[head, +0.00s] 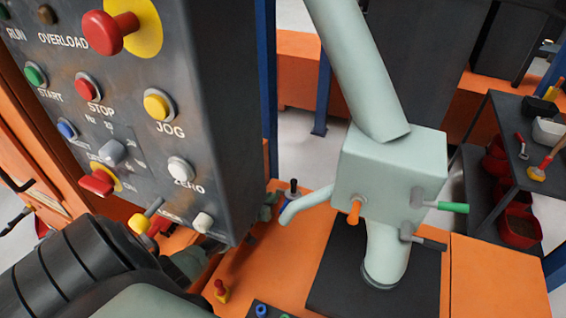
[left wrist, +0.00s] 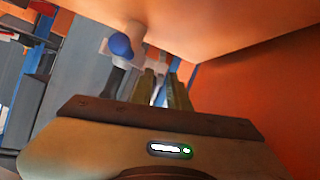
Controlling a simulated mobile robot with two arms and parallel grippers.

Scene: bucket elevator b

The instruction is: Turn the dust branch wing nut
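A pale green curved branch pipe (head: 303,204) sticks out to the left of the pale green box (head: 388,170). A small black-topped part (head: 293,187) and a bit of blue show at its end; I cannot tell for sure which part is the wing nut. In the left wrist view, a blue rounded knob (left wrist: 121,45) on a pale part and a dark handle (left wrist: 115,82) lie just beyond my left gripper (left wrist: 162,82). Its fingers are apart with a narrow gap, nothing clearly between them. In the head view the fingers are hidden behind the control panel. My right gripper is out of view.
The grey control panel (head: 215,110) with several coloured buttons stands close at left. An orange knob (head: 354,211) and a green-handled lever (head: 452,207) stick out of the box. In the left wrist view, orange surfaces (left wrist: 250,100) sit close above and right.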

